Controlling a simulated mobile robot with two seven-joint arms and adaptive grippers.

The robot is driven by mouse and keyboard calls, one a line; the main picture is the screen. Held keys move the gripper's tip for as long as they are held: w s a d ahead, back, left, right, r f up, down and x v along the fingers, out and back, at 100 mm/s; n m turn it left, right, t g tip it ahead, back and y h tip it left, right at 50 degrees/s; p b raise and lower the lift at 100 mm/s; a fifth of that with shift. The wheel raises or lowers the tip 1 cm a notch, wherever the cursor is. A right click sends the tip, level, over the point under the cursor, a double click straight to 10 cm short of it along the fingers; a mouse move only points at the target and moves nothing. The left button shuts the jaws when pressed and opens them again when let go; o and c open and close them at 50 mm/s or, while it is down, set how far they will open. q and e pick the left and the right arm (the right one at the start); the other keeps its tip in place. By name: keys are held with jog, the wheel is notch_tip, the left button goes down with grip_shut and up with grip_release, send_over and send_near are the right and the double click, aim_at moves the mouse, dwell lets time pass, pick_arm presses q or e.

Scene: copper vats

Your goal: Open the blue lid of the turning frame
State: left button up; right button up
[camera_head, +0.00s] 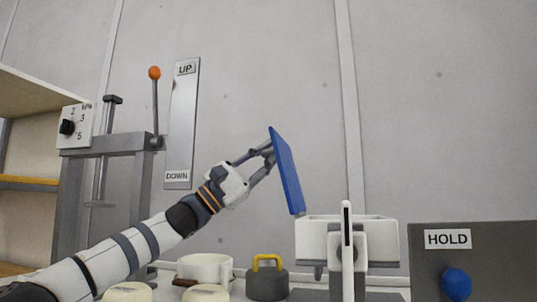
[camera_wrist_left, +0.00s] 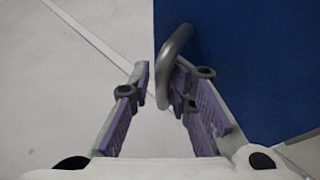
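The blue lid (camera_head: 288,172) is raised and steeply tilted. Its lower end is at the left rim of the white box of the turning frame (camera_head: 318,228). My left gripper (camera_head: 262,158) is at the lid's left face, near its upper part. In the left wrist view, the lid (camera_wrist_left: 245,70) carries a curved grey handle (camera_wrist_left: 172,65). My left gripper (camera_wrist_left: 162,90) has its fingers apart, with the handle's near end between them, close to the right finger. A gap shows between the left finger and the handle. My right gripper is not in view.
A lever with an orange knob (camera_head: 154,73) stands by the UP/DOWN plate (camera_head: 182,125), behind my left arm. A white pot (camera_head: 205,268) and a dark weight with a yellow handle (camera_head: 267,282) stand below. A HOLD panel with a blue button (camera_head: 456,283) is at right.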

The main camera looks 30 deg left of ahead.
pick_arm(q)
jog(key=shift+w+f, duration=0.1)
jog(key=shift+f, duration=0.1)
jog(key=shift+s+a+f, duration=0.2)
jog(key=s+a+f, duration=0.1)
jog(key=s+a, duration=0.8)
jog(key=s, duration=0.1)
jog(key=shift+s, duration=0.15)
jog(key=shift+a, duration=0.1)
